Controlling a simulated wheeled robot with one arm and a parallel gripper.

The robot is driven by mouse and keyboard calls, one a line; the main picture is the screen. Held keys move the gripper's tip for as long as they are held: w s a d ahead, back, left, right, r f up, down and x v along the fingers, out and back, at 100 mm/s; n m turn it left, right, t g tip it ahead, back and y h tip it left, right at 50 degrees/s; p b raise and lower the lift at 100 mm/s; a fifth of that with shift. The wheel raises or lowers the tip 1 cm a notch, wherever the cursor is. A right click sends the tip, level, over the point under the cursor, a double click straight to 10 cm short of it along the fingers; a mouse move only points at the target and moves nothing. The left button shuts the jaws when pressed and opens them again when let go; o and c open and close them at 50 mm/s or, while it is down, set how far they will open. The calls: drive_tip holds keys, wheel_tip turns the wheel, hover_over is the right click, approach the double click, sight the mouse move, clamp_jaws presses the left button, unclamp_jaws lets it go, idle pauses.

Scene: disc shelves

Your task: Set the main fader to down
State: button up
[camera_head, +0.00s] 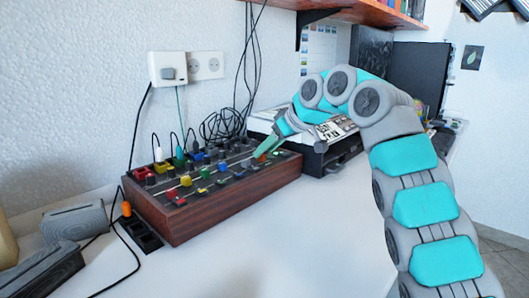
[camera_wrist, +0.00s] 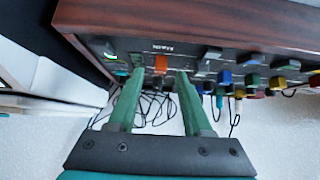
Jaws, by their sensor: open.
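The mixer (camera_head: 215,205) is a wooden-sided box with coloured knobs and faders, on the white table against the wall. In the wrist view the mixer (camera_wrist: 200,20) appears upside down, its wooden front edge at the top. The main fader (camera_wrist: 161,64) has an orange cap close to the "MAIN" label, on the side away from the front edge. My gripper (camera_wrist: 160,73) is open, with one green finger on each side of the orange cap. I cannot tell whether either finger touches it. In the head view my gripper (camera_head: 268,146) is over the mixer's right end.
Other faders and knobs, such as a blue one (camera_wrist: 224,77), stand beside the main fader. Cables (camera_head: 225,122) hang behind the mixer. A dark device (camera_head: 320,160) stands close to the mixer's right end. The table (camera_head: 270,235) in front is clear.

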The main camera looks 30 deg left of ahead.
drive_tip(key=v, duration=0.5)
drive_tip(key=shift+s+d+r, duration=0.15)
drive_tip(key=shift+d+r, duration=0.05)
drive_tip(key=shift+d, duration=0.1)
